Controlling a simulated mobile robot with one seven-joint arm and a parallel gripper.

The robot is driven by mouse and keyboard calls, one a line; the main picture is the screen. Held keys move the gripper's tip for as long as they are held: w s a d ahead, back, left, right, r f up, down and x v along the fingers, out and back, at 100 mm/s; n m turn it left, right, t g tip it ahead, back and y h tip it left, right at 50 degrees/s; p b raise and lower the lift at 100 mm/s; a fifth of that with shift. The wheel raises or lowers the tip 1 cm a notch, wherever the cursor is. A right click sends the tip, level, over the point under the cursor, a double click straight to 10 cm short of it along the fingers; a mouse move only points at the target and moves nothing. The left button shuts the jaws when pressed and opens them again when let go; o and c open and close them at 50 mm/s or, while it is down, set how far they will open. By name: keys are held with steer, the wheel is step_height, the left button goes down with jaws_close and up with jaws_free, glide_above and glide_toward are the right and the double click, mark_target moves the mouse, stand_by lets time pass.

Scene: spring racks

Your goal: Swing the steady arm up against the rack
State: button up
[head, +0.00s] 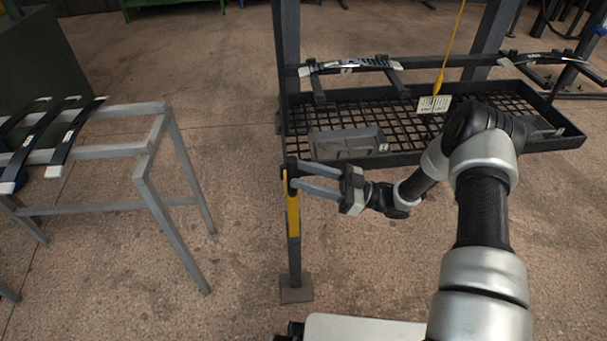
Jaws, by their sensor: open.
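The steady arm appears to be the yellow bar (293,216) at the near left corner of the rack (430,158). It shows lengthwise along a dark grey post with a square foot plate (296,289) on the floor. Its exact hinge and tilt are hard to tell. My gripper (296,175) reaches in from the right, its two grey fingers pointing left and spread apart. The fingertips are at the bar's upper end, near a dark block. I cannot tell whether they touch it. Nothing is held between them.
A grey tray (347,145) lies on the rack's mesh shelf, and a leaf spring (350,66) rests on the supports behind. A yellow cord with a tag (433,104) hangs over the shelf. A grey stand (110,151) with several springs is at left. Floor between is clear.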

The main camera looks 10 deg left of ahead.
steer(key=v, duration=1.6)
steer(key=shift+d, duration=0.4)
steer(key=shift+f, duration=0.1)
